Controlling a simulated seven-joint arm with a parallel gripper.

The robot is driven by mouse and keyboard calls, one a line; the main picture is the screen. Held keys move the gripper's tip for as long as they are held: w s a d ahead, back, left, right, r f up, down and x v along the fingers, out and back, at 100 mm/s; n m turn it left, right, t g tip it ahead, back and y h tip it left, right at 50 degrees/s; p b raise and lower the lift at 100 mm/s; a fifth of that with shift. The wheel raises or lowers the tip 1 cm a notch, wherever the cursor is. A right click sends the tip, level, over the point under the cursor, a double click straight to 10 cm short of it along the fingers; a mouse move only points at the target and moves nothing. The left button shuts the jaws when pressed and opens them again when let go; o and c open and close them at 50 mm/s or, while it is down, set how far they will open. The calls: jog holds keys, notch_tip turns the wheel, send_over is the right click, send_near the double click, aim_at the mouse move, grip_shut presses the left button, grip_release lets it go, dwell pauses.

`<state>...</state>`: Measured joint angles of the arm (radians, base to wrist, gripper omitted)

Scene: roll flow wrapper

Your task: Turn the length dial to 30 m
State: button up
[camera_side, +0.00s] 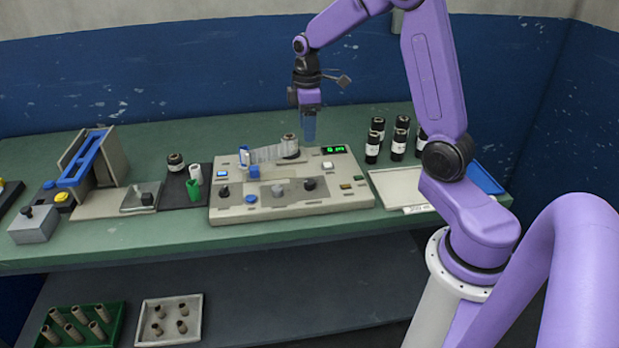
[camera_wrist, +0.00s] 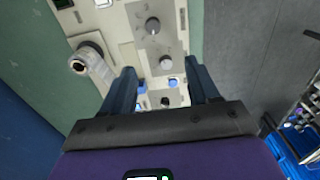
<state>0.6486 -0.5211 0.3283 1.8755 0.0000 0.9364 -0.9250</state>
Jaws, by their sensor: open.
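The wrapper's control panel (camera_side: 345,196) lies on the bench in the side view and fills the upper middle of the wrist view. It carries a black knob at its right (camera_side: 310,183), a grey knob (camera_side: 278,190) in the middle and another black knob (camera_side: 224,190) at its left. The right black knob (camera_wrist: 152,25) and the grey knob (camera_wrist: 165,62) also show in the wrist view. I cannot read which is the length dial. A green display (camera_side: 334,149) seems to read 0 m. My gripper (camera_side: 309,138) is open and empty, pointing down above the panel's back; its fingers (camera_wrist: 161,85) touch nothing.
A film roll (camera_side: 290,147) stands upright at the panel's back, near my gripper. Several black rolls (camera_side: 398,143) and a pale tray (camera_side: 400,187) are to the right. A dark mat with small rolls (camera_side: 185,186) and a blue-topped stand (camera_side: 92,160) are to the left.

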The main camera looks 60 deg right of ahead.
jog(key=d, duration=0.2)
send_near(309, 181)
notch_tip(309, 181, down, 9)
jog(key=shift+s+r, duration=0.1)
jog(key=shift+r, duration=0.1)
dwell(0.4)
jog(key=c, duration=1)
